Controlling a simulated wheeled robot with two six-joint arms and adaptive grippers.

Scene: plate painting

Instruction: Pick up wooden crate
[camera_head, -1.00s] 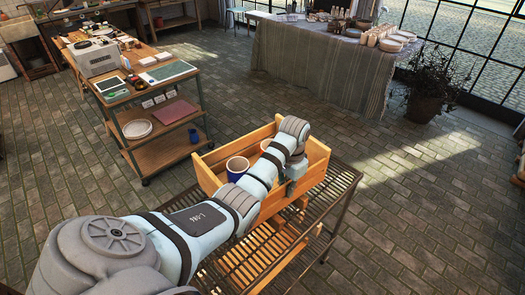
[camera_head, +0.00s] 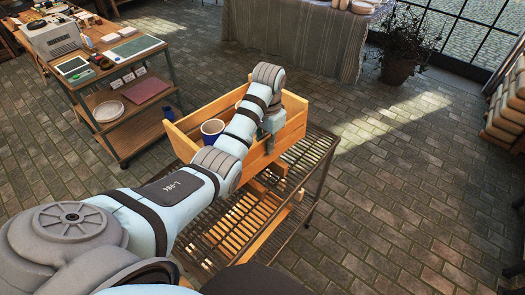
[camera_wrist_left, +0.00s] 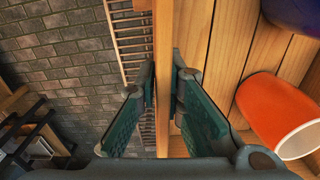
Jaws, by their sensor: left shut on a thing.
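The wooden crate (camera_head: 183,146) is a light-brown open box at the slatted metal rack (camera_head: 310,165) in the head view. My left gripper (camera_wrist_left: 163,85) is shut on one thin side wall of the crate (camera_wrist_left: 164,45), with one finger outside and one inside. In the head view my left arm reaches across the crate and hides part of it and most of the gripper (camera_head: 270,126). I cannot tell whether the crate touches the rack. My right gripper is not in view.
Inside the crate are a blue-rimmed cup (camera_head: 212,131) and an orange cup with a pale inside (camera_wrist_left: 278,112). A wooden shelf cart (camera_head: 140,133) stands to the left. A cloth-covered table (camera_head: 300,40) and a potted plant (camera_head: 398,65) stand behind. Brick floor (camera_head: 410,190) on the right is clear.

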